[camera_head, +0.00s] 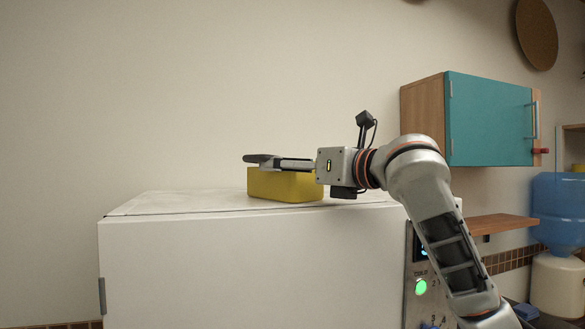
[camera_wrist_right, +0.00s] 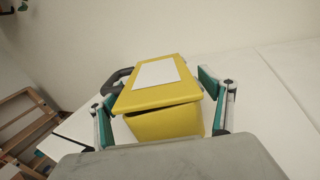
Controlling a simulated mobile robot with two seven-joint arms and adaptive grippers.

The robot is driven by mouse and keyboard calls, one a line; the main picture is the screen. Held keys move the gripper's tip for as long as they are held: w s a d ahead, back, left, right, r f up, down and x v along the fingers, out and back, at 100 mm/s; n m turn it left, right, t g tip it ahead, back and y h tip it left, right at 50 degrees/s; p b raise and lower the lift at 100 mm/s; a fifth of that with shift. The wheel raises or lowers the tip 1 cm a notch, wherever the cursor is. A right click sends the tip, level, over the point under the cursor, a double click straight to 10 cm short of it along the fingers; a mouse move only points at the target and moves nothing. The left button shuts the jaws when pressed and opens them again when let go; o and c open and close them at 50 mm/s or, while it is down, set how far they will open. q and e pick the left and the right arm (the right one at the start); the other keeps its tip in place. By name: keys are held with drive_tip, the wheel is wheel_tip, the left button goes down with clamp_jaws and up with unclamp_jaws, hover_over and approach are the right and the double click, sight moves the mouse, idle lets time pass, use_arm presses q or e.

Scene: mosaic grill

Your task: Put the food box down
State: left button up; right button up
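The food box (camera_head: 284,185) is yellow and sits on the top of a white appliance in the head view. In the right wrist view the box (camera_wrist_right: 166,123) has a yellow lid with a white label. My right gripper (camera_head: 280,163) reaches in from the right at the upper part of the box. In the wrist view its two fingers (camera_wrist_right: 160,100) stand on either side of the box. A narrow gap shows between the right-hand finger and the box; the other finger is very close, and contact there is unclear. My left gripper is not in view.
The white appliance (camera_head: 250,265) has a broad flat top, with free room left of the box. A wall stands behind it. A teal cabinet (camera_head: 488,120), a wooden shelf (camera_head: 497,224) and a blue water bottle (camera_head: 557,208) are at the right.

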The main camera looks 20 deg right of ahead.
drive_tip(key=shift+r, duration=0.1)
drive_tip(key=shift+s+d, duration=0.1)
drive_tip(key=shift+s, duration=0.05)
drive_tip(key=b+v, duration=0.2)
drive_tip(key=v, duration=0.8)
drive_tip(key=shift+s+d, duration=0.15)
drive_tip(key=shift+s, duration=0.15)
drive_tip(key=shift+s+d, duration=0.15)
drive_tip(key=shift+s, duration=0.3)
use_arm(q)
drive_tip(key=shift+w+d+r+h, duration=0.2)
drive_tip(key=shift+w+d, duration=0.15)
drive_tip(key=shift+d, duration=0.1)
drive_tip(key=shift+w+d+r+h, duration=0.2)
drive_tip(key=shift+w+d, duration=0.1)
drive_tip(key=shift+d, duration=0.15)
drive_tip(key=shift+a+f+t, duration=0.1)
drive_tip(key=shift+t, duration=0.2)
